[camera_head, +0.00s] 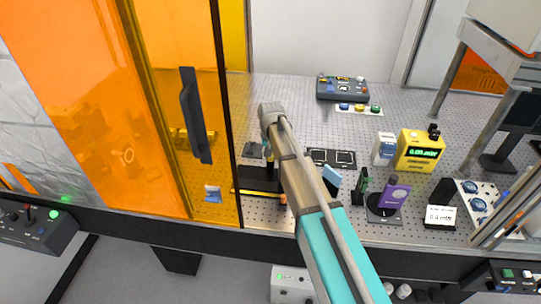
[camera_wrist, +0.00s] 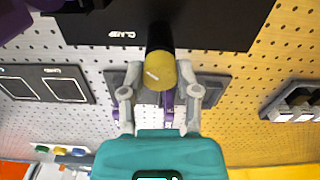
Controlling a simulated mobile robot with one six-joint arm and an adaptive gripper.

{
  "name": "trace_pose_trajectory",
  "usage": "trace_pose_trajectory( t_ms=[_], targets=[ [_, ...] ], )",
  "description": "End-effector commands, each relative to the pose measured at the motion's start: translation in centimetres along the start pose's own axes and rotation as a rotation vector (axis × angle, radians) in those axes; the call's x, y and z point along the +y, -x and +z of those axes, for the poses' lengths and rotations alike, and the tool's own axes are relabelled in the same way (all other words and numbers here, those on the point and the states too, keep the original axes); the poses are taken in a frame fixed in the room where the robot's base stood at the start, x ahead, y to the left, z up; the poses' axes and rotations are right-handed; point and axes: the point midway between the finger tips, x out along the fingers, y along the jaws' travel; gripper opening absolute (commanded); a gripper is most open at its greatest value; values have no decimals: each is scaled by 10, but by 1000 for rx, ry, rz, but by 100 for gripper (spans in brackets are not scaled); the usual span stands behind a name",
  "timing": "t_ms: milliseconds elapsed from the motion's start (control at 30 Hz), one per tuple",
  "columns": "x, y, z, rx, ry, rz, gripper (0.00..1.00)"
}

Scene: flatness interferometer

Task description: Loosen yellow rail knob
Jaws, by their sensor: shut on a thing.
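The yellow rail knob (camera_wrist: 160,72), a round cap with a short pale mark on its face, shows in the wrist view at the end of a dark shaft. My gripper (camera_wrist: 160,92) has its grey fingers on either side of the knob and is shut on it. The finger contact is partly hidden by the knob. A black block with white lettering (camera_wrist: 215,22) lies beyond the shaft. In the head view a black carriage (camera_head: 262,176) sits by a thin yellow rail (camera_head: 250,192); my arm hides the knob and most of my gripper there.
An orange panel (camera_head: 110,110) with a black handle (camera_head: 195,115) stands left of my arm. On the perforated table (camera_head: 290,95) stand a control box (camera_head: 342,88), a yellow meter (camera_head: 420,150) and a purple item (camera_head: 394,193). A dark plate (camera_wrist: 165,83) lies behind my fingers.

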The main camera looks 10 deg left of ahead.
Motion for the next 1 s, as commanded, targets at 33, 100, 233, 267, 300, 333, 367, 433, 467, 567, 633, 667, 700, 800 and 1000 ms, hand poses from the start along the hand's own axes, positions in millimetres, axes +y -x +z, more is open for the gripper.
trace_pose_trajectory(
  t_ms=[33, 100, 233, 267, 300, 333, 367, 433, 467, 567, 633, 667, 700, 800, 1000],
  targets=[
    [0, 0, 0, -1, 45, 0, 0],
    [0, 0, 0, -1, 111, 0, 0],
    [0, 0, 0, -1, 235, 0, 0],
    [0, 0, 0, -1, 262, 0, 0],
    [0, 0, 0, -1, 300, 0, 0],
    [0, 0, 0, -1, 327, 0, 0],
    [0, 0, 0, -1, 353, 0, 0],
    [0, 0, 0, -1, 412, 0, 0],
    [0, 0, 0, -1, 436, 0, 0],
    [0, 0, 0, -1, 506, 0, 0],
    [0, 0, 0, -1, 548, 0, 0],
    [0, 0, 0, -1, 562, 0, 0],
    [0, 0, 0, -1, 581, 0, 0],
    [0, 0, 0, -1, 616, 0, 0],
    [0, 0, 0, -1, 648, 0, 0]
  ],
)
